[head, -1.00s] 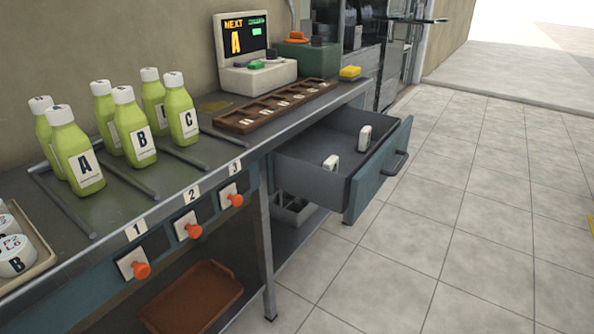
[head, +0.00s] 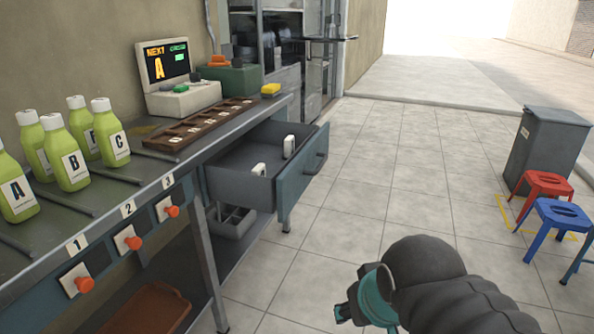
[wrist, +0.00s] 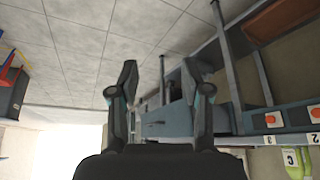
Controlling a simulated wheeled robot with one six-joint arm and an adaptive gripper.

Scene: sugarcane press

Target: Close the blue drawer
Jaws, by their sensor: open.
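The blue drawer (head: 301,178) is pulled out from the right end of the counter in the head view. Two small white objects (head: 289,146) stand inside it. The drawer front with its dark handle (head: 321,162) faces right. My gripper is at the bottom of the head view, mostly hidden by my arm. In the wrist view my gripper (wrist: 147,80) is open and empty, with the two fingers apart. The blue-grey drawer front (wrist: 172,121) shows beyond and between the fingers there, upside down. The gripper is apart from the drawer.
The counter holds green labelled bottles (head: 66,152), a wooden slotted tray (head: 200,125) and a screen (head: 168,63). Orange knobs (head: 133,243) line its front. A grey bin (head: 546,150), a red stool (head: 543,185) and a blue stool (head: 562,219) stand at right. The tiled floor between is clear.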

